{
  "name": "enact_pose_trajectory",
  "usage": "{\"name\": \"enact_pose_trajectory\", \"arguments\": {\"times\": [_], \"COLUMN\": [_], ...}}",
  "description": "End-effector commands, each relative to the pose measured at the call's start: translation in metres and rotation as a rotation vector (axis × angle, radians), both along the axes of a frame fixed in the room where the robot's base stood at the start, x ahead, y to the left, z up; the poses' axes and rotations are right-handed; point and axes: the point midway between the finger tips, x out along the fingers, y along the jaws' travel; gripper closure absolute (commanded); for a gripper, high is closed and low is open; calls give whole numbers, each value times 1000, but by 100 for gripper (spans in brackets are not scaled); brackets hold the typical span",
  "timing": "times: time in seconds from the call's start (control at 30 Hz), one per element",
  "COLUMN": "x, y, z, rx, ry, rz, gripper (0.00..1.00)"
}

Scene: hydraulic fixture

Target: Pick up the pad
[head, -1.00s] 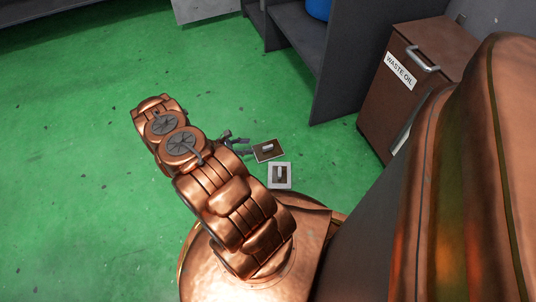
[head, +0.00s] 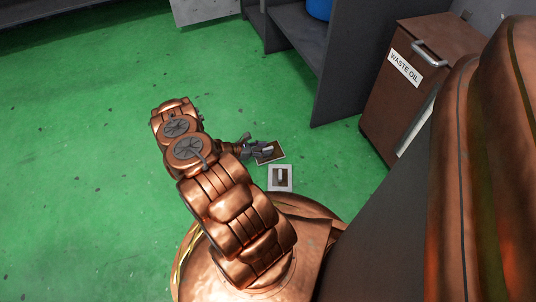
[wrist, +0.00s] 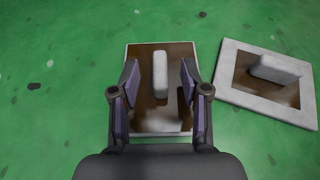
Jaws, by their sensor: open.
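A flat rectangular brown pad (wrist: 146,122) with a thin pale edge and a raised white grip (wrist: 160,72) lies on the green floor, centred in the wrist view. In the head view this pad (head: 272,157) is partly hidden by my gripper (head: 264,149). My gripper (wrist: 160,70) is open, with one finger on each side of the white grip and gaps showing on both sides. The height of the fingers over the pad is hard to tell. A second pad (wrist: 231,86) with a wide white border and a similar grip lies to the right, at an angle.
In the head view, the second pad (head: 280,187) lies close to my base. A brown waste oil bin (head: 390,92) stands at the right, beside a grey shelf unit (head: 345,60). The green floor (head: 80,150) is free on the left.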

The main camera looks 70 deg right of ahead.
Motion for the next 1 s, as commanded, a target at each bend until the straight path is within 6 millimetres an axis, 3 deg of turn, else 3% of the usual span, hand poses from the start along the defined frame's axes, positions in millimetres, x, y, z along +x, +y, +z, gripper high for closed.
{"name": "enact_pose_trajectory", "arguments": {"times": [0.27,0.7,1.0], "x": [-1,-1,-1], "y": [-1,-1,-1], "z": [0,-1,-1], "rx": [1,1,2], "ry": [0,0,0], "rz": [1,1,2], "gripper": [54,100,100]}}
